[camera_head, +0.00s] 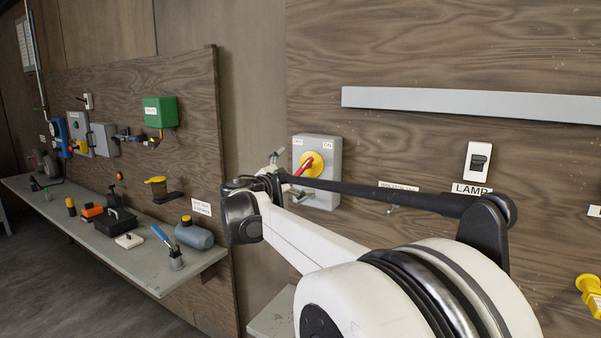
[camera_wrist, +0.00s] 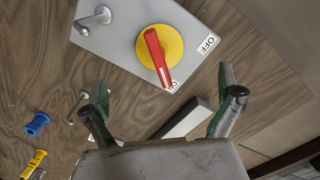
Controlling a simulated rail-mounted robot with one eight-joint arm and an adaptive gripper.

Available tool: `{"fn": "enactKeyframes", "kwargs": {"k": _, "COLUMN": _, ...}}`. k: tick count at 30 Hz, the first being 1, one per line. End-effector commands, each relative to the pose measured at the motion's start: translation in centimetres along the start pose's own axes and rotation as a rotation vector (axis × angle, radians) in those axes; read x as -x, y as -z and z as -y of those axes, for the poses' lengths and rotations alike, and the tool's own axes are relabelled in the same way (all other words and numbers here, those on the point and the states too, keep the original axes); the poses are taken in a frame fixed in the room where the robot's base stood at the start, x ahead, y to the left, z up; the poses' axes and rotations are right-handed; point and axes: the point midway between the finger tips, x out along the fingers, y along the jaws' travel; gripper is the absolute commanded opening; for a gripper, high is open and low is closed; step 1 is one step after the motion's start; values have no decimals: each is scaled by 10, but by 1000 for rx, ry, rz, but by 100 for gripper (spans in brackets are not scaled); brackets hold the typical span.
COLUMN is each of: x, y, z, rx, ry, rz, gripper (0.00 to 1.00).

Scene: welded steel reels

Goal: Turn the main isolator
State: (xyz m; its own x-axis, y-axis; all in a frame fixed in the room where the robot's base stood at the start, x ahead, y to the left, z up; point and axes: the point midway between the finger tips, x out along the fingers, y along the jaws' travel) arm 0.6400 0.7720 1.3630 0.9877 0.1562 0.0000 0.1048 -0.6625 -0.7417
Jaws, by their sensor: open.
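The main isolator is a grey box (camera_head: 330,188) on the wood panel, with a yellow disc and a red handle (camera_head: 305,167). OFF and ON labels sit along its top edge. In the wrist view the yellow disc (camera_wrist: 174,43) and red handle (camera_wrist: 157,60) are seen close up, the handle lying slantwise across the disc. My gripper (camera_head: 287,175) is just left of the box in the head view. In the wrist view my gripper (camera_wrist: 163,85) has its two fingers spread wide, with nothing between the tips. The handle shows beyond them, apparently untouched.
A metal peg (camera_wrist: 95,18) sticks out from the box. A lamp switch (camera_head: 479,160), a long grey rail (camera_head: 470,105) and a yellow fitting (camera_head: 590,292) are to the right. A shelf (camera_head: 150,275) with several tools is at left. The panel between box and switch has a small hook.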

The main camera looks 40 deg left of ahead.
Motion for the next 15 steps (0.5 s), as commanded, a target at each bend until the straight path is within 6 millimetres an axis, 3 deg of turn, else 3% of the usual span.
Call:
{"fn": "enactKeyframes", "kwargs": {"k": 6, "x": 15, "y": 0, "z": 0, "rx": 0, "ry": 0, "rz": 0, "gripper": 100}}
{"fn": "enactKeyframes", "kwargs": {"k": 15, "x": 16, "y": 0, "z": 0, "rx": 0, "ry": 0, "rz": 0, "gripper": 100}}
